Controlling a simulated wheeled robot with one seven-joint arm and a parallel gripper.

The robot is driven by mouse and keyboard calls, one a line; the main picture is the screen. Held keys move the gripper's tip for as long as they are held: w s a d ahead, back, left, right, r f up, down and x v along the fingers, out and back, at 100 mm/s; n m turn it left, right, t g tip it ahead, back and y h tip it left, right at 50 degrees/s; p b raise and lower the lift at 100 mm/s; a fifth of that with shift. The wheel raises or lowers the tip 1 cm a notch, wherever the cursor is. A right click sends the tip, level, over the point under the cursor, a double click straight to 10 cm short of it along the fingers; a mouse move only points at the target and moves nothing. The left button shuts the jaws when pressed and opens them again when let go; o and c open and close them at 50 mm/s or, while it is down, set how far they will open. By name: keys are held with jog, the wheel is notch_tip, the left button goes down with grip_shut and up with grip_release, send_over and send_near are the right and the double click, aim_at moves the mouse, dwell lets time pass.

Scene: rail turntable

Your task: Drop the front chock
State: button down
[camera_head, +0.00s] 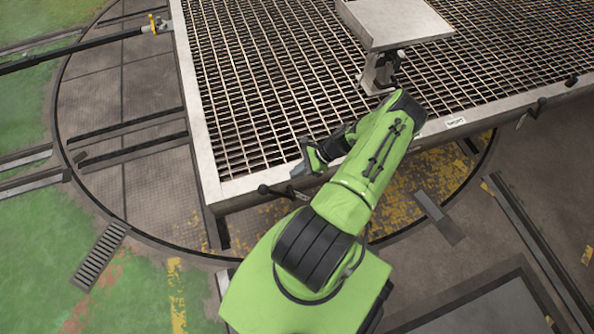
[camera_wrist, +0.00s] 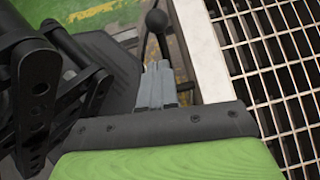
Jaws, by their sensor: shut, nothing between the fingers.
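No part is clearly recognisable as the front chock. A lever with a black ball knob (camera_head: 263,189) sticks out at the near-left corner of the grated deck (camera_head: 209,150). My gripper (camera_head: 298,170) is just above the deck's near edge, up and right of that knob. In the wrist view my gripper (camera_wrist: 158,72) shows as grey fingers lying together, shut and empty. A black ball knob (camera_wrist: 157,20) on a dark rod is seen just beyond the fingertips; I cannot tell whether they touch the rod.
A grey box-topped stand (camera_head: 400,22) rises from the deck. More black-knobbed levers (camera_head: 541,101) line the near edge at right. Rails (camera_head: 130,140) lead in from the left, and a yellow fitting (camera_head: 155,25) sits on a bar at upper left.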

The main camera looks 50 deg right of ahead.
aim_at(269, 189)
jog(key=x, duration=0.2)
jog(key=b+x, duration=0.1)
jog(key=x, duration=0.2)
jog(key=b+x, duration=0.1)
jog(key=x, duration=0.2)
jog(key=shift+w+a+r, duration=0.25)
jog(key=shift+w+a, duration=0.05)
jog(key=shift+a, duration=0.1)
jog(key=shift+w+a+f, duration=0.1)
jog(key=shift+w+a, duration=0.25)
jog(key=shift+a, duration=0.1)
